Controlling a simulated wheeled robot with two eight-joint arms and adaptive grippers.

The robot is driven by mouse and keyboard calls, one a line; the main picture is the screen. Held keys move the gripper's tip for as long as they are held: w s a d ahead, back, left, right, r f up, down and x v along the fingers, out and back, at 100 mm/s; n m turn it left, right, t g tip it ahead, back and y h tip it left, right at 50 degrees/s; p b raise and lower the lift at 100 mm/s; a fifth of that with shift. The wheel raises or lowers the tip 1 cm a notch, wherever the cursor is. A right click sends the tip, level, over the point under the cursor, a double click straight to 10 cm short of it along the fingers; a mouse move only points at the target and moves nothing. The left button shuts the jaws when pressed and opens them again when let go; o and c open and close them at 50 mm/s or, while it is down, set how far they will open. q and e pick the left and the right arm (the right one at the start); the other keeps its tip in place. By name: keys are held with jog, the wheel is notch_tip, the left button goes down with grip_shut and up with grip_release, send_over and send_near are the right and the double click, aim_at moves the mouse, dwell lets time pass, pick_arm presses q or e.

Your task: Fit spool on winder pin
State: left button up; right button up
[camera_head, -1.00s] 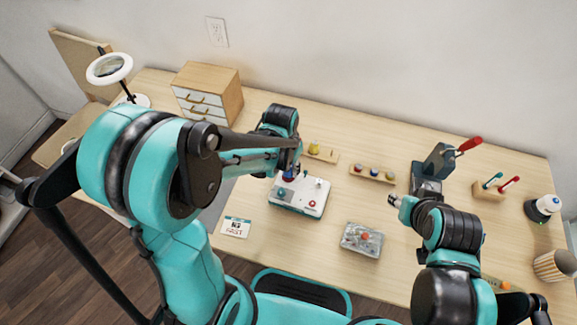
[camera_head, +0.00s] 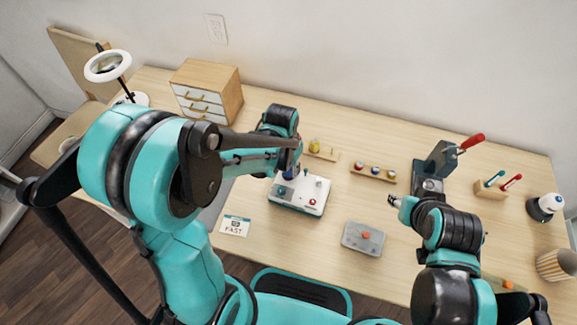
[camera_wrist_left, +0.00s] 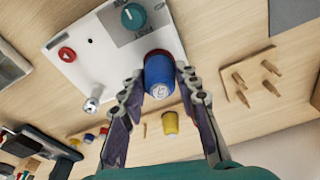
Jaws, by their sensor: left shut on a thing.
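My left gripper (camera_wrist_left: 160,92) is shut on a blue spool (camera_wrist_left: 160,72), one finger on each side. The white winder (camera_wrist_left: 75,50) lies beyond the spool in the left wrist view, with a teal knob (camera_wrist_left: 133,16), a red button (camera_wrist_left: 67,54) and a metal post (camera_wrist_left: 93,99). The spool's far end overlaps the winder's edge; I cannot tell whether it touches or sits over a pin. In the head view the left arm covers part of the winder (camera_head: 312,205). My right gripper (camera_head: 393,200) is right of the winder, its jaws too small to read.
A yellow spool (camera_head: 315,145) stands on a wooden rack behind the winder. Another rack (camera_head: 356,170) holds small coloured spools. A grey box (camera_head: 350,243) with an orange button and a card (camera_head: 235,226) lie in front. A dark press (camera_head: 435,165) stands right.

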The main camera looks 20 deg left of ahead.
pick_arm(q)
jog(key=shift+f, duration=0.3)
dwell(0.5)
jog(key=o, duration=0.9)
jog(key=shift+o, duration=0.2)
jog(key=shift+r, duration=0.15)
notch_tip(320, 180, up, 12)
jog(key=s, duration=0.1)
jog(key=shift+s+a, duration=0.2)
jog(key=shift+a, duration=0.05)
jog(key=s+a+r+n+t, duration=0.1)
jog(key=s+a+n+t, duration=0.2)
jog(key=s, duration=0.5)
jog(key=a+t, duration=0.1)
jog(key=t, duration=0.1)
jog(key=shift+s+r+t, duration=0.35)
jog(key=shift+s+t, duration=0.05)
